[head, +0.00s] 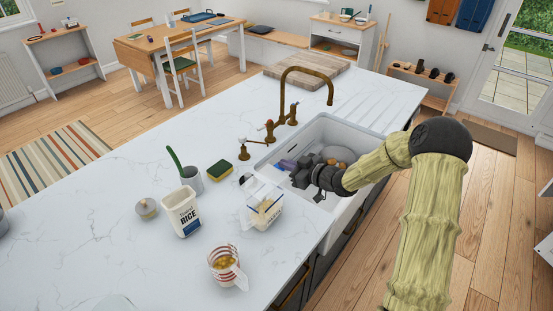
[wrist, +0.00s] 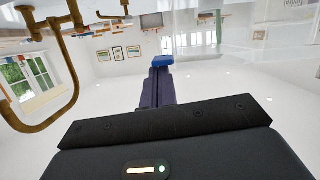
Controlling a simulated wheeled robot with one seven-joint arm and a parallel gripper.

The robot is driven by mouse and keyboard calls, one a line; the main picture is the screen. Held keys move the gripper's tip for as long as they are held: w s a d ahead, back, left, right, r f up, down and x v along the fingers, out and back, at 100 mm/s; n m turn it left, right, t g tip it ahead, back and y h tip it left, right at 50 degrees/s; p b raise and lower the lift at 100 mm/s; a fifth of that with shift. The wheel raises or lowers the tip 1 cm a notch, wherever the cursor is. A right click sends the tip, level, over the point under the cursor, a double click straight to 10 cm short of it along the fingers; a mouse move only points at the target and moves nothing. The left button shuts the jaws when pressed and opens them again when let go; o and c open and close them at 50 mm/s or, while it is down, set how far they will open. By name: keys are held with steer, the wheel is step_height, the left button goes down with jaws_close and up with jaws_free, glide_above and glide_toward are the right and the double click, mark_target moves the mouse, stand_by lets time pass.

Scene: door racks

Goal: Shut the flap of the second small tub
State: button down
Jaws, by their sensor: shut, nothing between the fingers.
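A white tub (head: 265,210) stands on the counter in front of the sink's left end. Its flap (head: 252,187) appears raised at the back left, with pale contents showing below it. Another white tub labelled RICE (head: 183,215) stands to its left; I cannot tell how its top stands. My gripper (head: 288,164) is over the sink, behind and to the right of the flapped tub, apart from it. Its fingers also show in the wrist view (wrist: 161,70), shut together and empty. The wrist view shows neither tub.
A measuring jug (head: 226,265) stands in front of the flapped tub. A sponge (head: 220,170), a grey cup (head: 192,178) and a small lidded pot (head: 147,208) are to the left. A brass tap (head: 306,75) rises behind the sink (head: 325,122).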

steer(key=s+d+r, duration=0.6)
steer(key=d, duration=0.1)
steer(key=shift+d+r+b, duration=0.2)
steer(key=shift+d+b, duration=0.1)
stand_by(0.6)
stand_by(0.3)
